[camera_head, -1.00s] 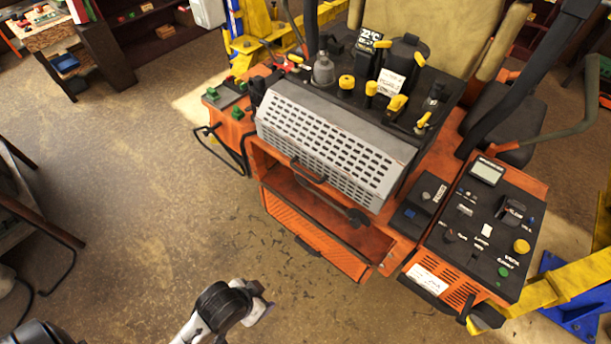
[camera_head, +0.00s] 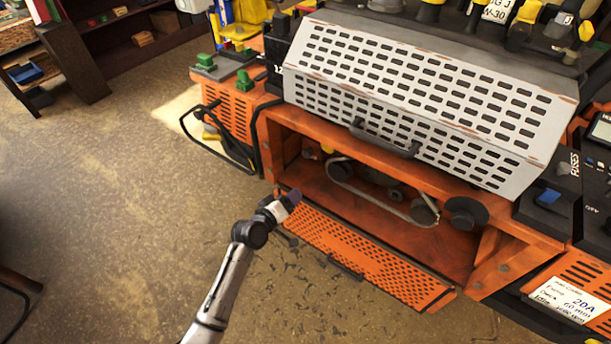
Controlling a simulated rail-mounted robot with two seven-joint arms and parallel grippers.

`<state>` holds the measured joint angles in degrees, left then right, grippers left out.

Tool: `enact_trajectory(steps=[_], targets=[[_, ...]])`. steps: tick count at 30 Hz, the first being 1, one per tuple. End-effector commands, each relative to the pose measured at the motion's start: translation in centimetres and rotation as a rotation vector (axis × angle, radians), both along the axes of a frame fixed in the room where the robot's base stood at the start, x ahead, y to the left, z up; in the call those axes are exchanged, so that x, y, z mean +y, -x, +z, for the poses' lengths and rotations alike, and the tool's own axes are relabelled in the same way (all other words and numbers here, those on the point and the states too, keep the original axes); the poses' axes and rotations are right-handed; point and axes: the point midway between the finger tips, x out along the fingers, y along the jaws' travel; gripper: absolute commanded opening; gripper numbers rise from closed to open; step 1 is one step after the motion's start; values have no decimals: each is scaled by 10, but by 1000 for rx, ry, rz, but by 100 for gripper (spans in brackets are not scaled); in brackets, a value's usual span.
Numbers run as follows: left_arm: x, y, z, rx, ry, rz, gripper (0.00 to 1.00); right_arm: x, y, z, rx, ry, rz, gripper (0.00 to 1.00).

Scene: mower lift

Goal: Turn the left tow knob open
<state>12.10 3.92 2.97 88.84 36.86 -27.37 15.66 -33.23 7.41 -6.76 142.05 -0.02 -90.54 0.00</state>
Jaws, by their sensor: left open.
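My left gripper (camera_head: 291,199) is at the left end of the open orange bay (camera_head: 420,215), by the top edge of the lowered orange flap (camera_head: 370,262). Its fingers are small and dark here; it holds nothing that I can see. My right gripper is out of view.
A perforated grey cover (camera_head: 420,90) with a dark handle (camera_head: 385,140) overhangs the bay. A belt (camera_head: 372,200) and a dark round part (camera_head: 466,213) are inside. The floor at left is clear.

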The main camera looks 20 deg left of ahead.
Motion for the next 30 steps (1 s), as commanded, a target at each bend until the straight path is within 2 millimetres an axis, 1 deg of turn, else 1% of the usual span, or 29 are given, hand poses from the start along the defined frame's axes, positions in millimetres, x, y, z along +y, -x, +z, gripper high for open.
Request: enact_trajectory(steps=[1,3,6,9,12,17,20,23,30], targets=[[6,-14,-20,-30,39,28,63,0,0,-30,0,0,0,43],[13,-28,-27,-65,93,63,63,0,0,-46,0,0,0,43],[21,-45,-34,-108,155,106,63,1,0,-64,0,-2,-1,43],[28,-56,-38,-137,203,139,63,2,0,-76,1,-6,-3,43],[32,-64,-40,-157,236,162,63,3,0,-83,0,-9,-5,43],[36,-74,-40,-172,258,178,63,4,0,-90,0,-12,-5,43],[35,-84,-41,-175,262,180,63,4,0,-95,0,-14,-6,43],[35,-100,-40,-176,261,179,63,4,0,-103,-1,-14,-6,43],[32,-143,-43,-175,260,178,63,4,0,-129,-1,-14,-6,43]])
